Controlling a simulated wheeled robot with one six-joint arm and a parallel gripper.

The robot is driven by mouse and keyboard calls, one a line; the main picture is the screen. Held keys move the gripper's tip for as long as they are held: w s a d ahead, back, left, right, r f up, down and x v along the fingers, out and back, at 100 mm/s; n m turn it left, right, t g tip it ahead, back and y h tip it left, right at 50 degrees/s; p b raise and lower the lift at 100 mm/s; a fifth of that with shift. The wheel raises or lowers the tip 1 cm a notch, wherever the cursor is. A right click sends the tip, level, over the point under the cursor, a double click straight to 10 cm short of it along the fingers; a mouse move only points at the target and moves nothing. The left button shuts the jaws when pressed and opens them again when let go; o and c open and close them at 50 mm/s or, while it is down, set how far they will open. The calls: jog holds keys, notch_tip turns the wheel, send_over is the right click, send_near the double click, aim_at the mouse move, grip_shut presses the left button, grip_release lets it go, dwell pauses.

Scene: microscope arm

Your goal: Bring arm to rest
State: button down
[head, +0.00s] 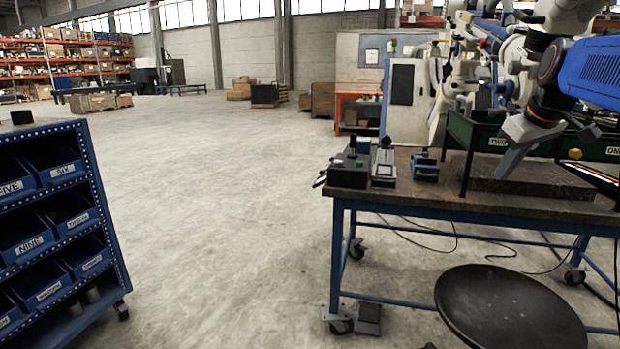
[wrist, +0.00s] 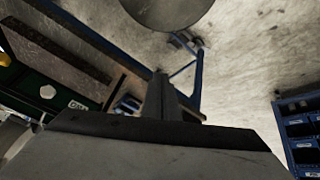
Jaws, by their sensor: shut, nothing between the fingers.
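My arm comes in at the upper right of the head view, with a blue link and a grey end. My gripper (head: 508,168) hangs over the workbench (head: 440,188), in front of the dark green labelled bins (head: 487,138). In the wrist view my gripper (wrist: 168,78) shows as two dark fingers close together, with nothing between them. The bench edge and its blue frame lie below and beyond the fingers there. Whether the gripper touches anything is hard to tell, but it seems clear of the bench top.
A round dark stool (head: 510,312) stands before the bench; it also shows in the wrist view (wrist: 168,10). Small devices (head: 384,165) and a blue vise-like tool (head: 424,167) sit on the bench's left end. A blue bin rack (head: 98,190) stands left. Floor between is open.

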jog(key=s+a+f+m, duration=0.1)
jog(key=s+a+f, duration=0.4)
jog(key=s+f, duration=0.3)
jog(key=s+a+f+m, duration=0.1)
jog(key=s+a+f, duration=0.5)
jog(key=s+f, duration=0.3)
jog(key=s+a+f+m+g, duration=0.1)
jog(key=s+a+f, duration=0.4)
jog(key=s+f, duration=0.4)
jog(key=shift+s+a+f+y, duration=0.15)
jog(key=shift+a+f+y, duration=0.15)
jog(key=shift+a, duration=0.05)
jog(key=shift+d, duration=0.1)
